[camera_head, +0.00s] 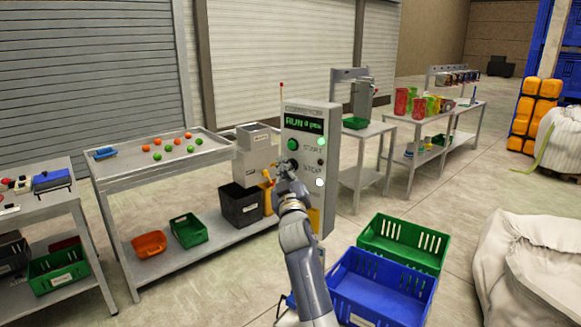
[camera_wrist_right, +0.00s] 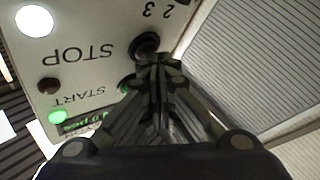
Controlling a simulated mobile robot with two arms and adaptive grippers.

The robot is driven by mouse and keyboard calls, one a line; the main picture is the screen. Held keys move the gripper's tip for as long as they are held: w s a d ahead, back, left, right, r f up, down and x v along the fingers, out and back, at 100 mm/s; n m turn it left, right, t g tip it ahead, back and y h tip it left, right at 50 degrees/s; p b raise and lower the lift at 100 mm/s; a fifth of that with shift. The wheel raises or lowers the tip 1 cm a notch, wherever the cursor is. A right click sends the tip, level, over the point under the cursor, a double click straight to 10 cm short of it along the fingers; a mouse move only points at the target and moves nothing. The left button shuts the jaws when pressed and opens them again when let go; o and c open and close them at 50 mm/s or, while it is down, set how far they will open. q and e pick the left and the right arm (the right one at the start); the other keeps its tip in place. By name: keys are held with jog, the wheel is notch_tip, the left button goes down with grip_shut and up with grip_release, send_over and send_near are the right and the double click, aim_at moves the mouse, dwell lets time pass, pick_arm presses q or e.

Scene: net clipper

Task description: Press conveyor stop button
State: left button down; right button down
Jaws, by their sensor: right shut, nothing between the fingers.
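The grey conveyor control box (camera_head: 325,190) stands upright in the middle of the head view. Its display (camera_head: 304,124) reads RUN in green. A green button (camera_head: 292,144) sits beside the START label, with the STOP label (camera_head: 312,169) below it. In the right wrist view, upside down, a round black button (camera_wrist_right: 147,43) sits beside STOP. My right gripper (camera_wrist_right: 160,65) is shut and empty, its tips close to this black button; I cannot tell whether they touch. It partly hides the green button (camera_wrist_right: 127,84). In the head view my right gripper (camera_head: 285,170) is before the panel's left side.
A table (camera_head: 165,157) with orange and green balls stands left of the box. Below are a black bin (camera_head: 240,208) and orange and green trays. Blue (camera_head: 380,288) and green (camera_head: 403,243) crates stand on the floor at right, near a white sack (camera_head: 530,265).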

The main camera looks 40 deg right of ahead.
jog(key=shift+d, duration=0.15)
dwell(0.4)
jog(key=shift+s+a, duration=0.25)
jog(key=shift+a, duration=0.6)
jog(key=a, duration=0.1)
jog(key=s+a, duration=0.1)
jog(key=a, duration=0.2)
jog(key=shift+s+a+b, duration=0.25)
jog(key=shift+a+b, duration=0.1)
dwell(0.5)
